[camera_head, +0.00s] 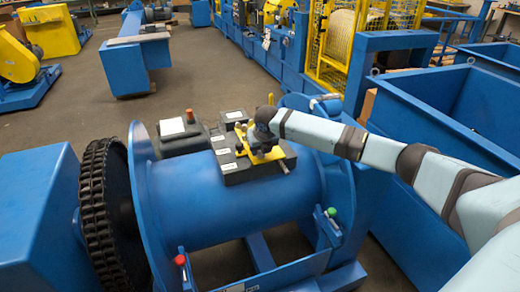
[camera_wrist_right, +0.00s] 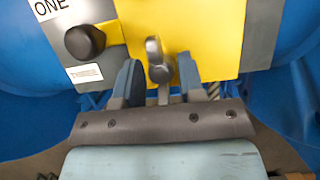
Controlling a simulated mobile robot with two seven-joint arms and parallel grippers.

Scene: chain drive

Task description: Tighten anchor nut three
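In the head view my right arm reaches in from the right, and its gripper (camera_head: 262,152) is over the black block (camera_head: 236,172) with white labels on top of the blue drum (camera_head: 205,205). A yellow piece (camera_head: 256,158) sits on the block under the gripper. In the right wrist view my right gripper (camera_wrist_right: 160,75) has its two blue-grey fingers apart, one on each side of a grey metal lever (camera_wrist_right: 156,62) in front of a yellow plate (camera_wrist_right: 215,35). A gap shows beside the lever. I cannot make out which anchor nut is number three. My left gripper is not in view.
A black knob (camera_wrist_right: 84,41) and a label reading ONE (camera_wrist_right: 46,6) are left of the yellow plate. A chain wheel (camera_head: 108,215) stands left of the drum. A red-topped lever (camera_head: 181,262) and a green-topped lever (camera_head: 331,213) stand at the front. Blue bins (camera_head: 430,120) are at right.

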